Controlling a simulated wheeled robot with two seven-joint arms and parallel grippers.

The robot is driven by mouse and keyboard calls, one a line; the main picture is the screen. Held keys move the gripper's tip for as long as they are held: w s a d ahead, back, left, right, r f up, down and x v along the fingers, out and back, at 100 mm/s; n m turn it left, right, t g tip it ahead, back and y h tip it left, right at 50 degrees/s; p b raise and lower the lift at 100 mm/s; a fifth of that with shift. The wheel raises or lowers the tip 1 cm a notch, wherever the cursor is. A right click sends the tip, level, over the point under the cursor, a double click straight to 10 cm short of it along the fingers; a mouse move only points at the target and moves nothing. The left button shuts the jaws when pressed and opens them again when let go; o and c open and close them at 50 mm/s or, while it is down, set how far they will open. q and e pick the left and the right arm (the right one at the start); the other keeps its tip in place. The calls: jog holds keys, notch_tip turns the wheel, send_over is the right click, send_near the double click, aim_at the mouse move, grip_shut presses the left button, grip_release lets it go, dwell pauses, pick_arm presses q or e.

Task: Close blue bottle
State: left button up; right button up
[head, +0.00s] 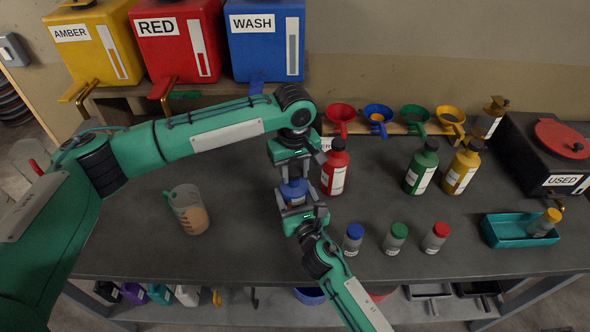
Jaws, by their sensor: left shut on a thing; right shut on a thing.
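The blue bottle (293,191) is mostly hidden between my two grippers, left of the red bottle. Only part of its blue body shows. My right gripper (296,201) reaches in from the front and is shut on the body. My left gripper (292,174) is above it, pointing down, and is shut at the bottle's top, where its fingers and wrist hide the cap. I cannot tell whether the cap sits fully on the neck.
Red (334,168), green (421,169) and yellow (462,169) bottles stand to the right. Several small capped jars (398,238) stand in front. A teal tray (500,236) holds another. A measuring jug (188,210) stands left. Coloured funnels (341,115) line the back.

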pick_arm(q)
jog(key=m, duration=0.4)
jog(key=shift+s+a+f+m, duration=0.15)
jog(key=shift+a+f+m, duration=0.05)
jog(key=shift+m, duration=0.2)
pick_arm(e)
jog(key=shift+w+d+f, duration=0.1)
jog(key=shift+d+f, duration=0.25)
jog(key=shift+f, duration=0.1)
pick_arm(q)
jog(key=m, duration=0.4)
jog(key=shift+a, duration=0.1)
jog(key=m, duration=0.7)
jog(key=shift+w+a+m, duration=0.1)
jog(key=shift+w+m, duration=0.1)
jog(key=shift+m, duration=0.2)
jog(key=m, duration=0.4)
jog(key=shift+w, duration=0.1)
jog(key=m, duration=0.3)
jog(key=shift+m, duration=0.3)
jog(key=m, duration=0.7)
jog(key=shift+w+d, duration=0.1)
jog(key=shift+d, duration=0.1)
jog(key=o, duration=1.1)
pick_arm(e)
jog(key=shift+a, duration=0.1)
